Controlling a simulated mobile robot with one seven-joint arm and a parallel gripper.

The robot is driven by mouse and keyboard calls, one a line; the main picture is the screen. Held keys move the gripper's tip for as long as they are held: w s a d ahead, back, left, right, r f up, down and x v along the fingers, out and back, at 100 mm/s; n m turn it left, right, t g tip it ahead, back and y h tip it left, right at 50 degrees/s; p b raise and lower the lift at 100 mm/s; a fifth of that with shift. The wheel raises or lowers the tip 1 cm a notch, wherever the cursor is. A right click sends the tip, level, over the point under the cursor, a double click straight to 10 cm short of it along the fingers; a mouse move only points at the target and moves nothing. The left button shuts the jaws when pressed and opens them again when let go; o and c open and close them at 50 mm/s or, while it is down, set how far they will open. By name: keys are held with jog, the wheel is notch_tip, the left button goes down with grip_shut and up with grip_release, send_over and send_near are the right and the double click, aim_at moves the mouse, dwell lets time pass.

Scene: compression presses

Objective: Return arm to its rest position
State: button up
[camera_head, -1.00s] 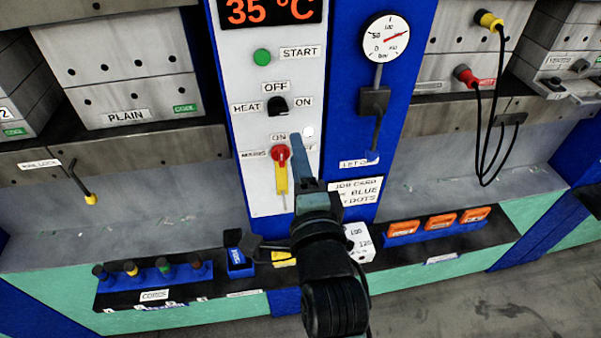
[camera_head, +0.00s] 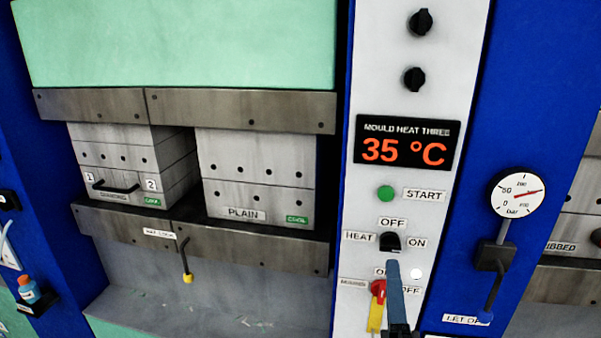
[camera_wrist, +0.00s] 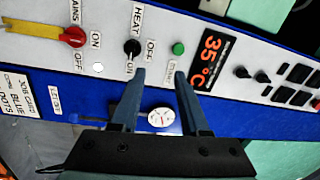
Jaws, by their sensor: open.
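My gripper (camera_head: 395,268) is at the bottom of the head view, in front of the white control panel (camera_head: 367,90). It overlaps the area between the black HEAT switch (camera_head: 391,241) and the red MAINS switch (camera_head: 378,287). The wrist view shows my gripper (camera_wrist: 160,78) with two blue-grey fingers spread apart and nothing between them. The fingers point towards the panel, near the HEAT switch (camera_wrist: 131,47) and the green START button (camera_wrist: 178,48). The rest of my arm is below the head view's lower edge.
A display (camera_head: 407,141) reads 35 °C. To the left, two grey mould blocks, one marked PLAIN (camera_head: 258,190), sit in the press above a hanging yellow-tipped handle (camera_head: 187,262).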

jog(key=a+r+n+t+y, duration=0.15)
jog(key=a+r+n, duration=0.25)
jog(key=r, duration=0.5)
jog(key=a+r+n+t, duration=0.3)
jog(key=a+r+n, duration=0.15)
jog(key=r, duration=0.35)
jog(key=s+a+r+n+t+y, duration=0.1)
jog(key=s+a+r+n+t, duration=0.1)
jog(key=r, duration=0.5)
jog(key=s+a+r+n+t+y+b, duration=0.1)
jog(key=s+a+r+n+t+y, duration=0.1)
jog(key=s+a+r+n, duration=0.2)
notch_tip(320, 180, up, 4)
jog(key=s+n, duration=0.2)
jog(key=n, duration=0.2)
jog(key=shift+s+n, duration=0.35)
